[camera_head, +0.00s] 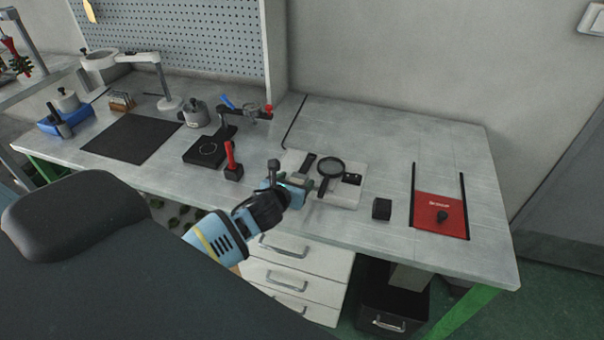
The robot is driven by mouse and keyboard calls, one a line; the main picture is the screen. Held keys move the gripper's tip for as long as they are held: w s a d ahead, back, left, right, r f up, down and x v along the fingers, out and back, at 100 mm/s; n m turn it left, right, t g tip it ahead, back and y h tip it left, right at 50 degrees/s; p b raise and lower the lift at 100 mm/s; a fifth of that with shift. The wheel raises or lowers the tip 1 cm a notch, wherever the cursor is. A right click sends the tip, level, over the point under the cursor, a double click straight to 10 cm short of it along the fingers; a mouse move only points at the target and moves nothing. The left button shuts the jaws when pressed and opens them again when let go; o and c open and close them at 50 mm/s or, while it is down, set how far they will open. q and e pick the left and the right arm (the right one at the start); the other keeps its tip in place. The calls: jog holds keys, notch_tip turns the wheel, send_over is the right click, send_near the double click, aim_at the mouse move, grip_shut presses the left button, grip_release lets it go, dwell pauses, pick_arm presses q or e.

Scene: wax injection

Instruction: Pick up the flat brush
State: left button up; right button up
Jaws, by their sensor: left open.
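A dark, elongated item (308,163), which looks like the flat brush, lies on a white mat (344,199) on the bench. Its near end is partly hidden by my gripper. My left gripper (289,181) is open at the left edge of the mat, close to the near end of this item. I cannot tell whether the fingers touch it. A round black magnifier (331,167) and a small black block (351,178) lie to the right on the same mat. My right gripper is not in view.
A red-handled tool (231,160) stands left of the gripper, near a black stand (205,152). A black cube (382,208) and a red plate (439,214) between dark rails are to the right. Bare bench (400,150) lies behind the mat. Drawers (297,275) are below.

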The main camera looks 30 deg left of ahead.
pick_arm(q)
jog(key=c, duration=1.1)
jog(key=shift+o, duration=0.2)
jog(key=shift+r, duration=0.1)
